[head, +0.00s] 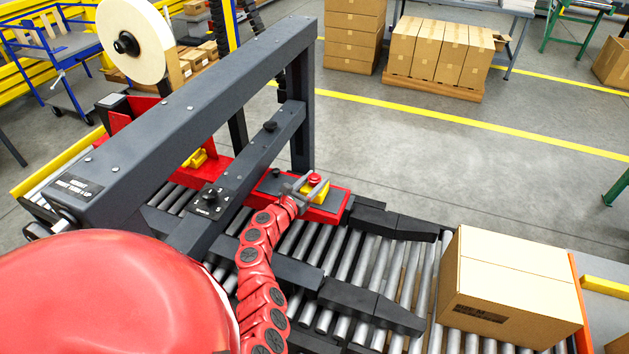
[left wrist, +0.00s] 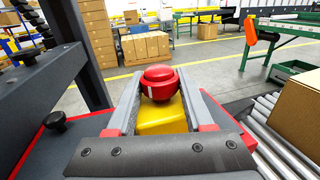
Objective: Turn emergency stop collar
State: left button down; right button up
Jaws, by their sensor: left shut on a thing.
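The emergency stop is a red mushroom head (left wrist: 158,72) with a wider red collar (left wrist: 161,88) under it, on a yellow box (left wrist: 160,116). In the head view the red head (head: 315,179) and yellow box (head: 316,192) sit on a red plate (head: 335,207) beside the roller conveyor. My left gripper (head: 308,187) is at the stop, with one grey finger on each side. In the left wrist view my left gripper (left wrist: 159,85) is shut on the collar; the exact contact is hard to see. My right gripper is not in view.
A dark grey frame beam (head: 210,110) spans the roller conveyor (head: 320,245) close to my left arm. A dark knob (head: 270,126) sticks out from its lower bar. A cardboard box (head: 510,285) stands on the rollers at right.

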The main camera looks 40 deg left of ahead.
pick_arm(q)
jog(key=shift+m+h+b, duration=0.4)
jog(key=shift+m+h, duration=0.4)
jog(key=shift+h, duration=0.4)
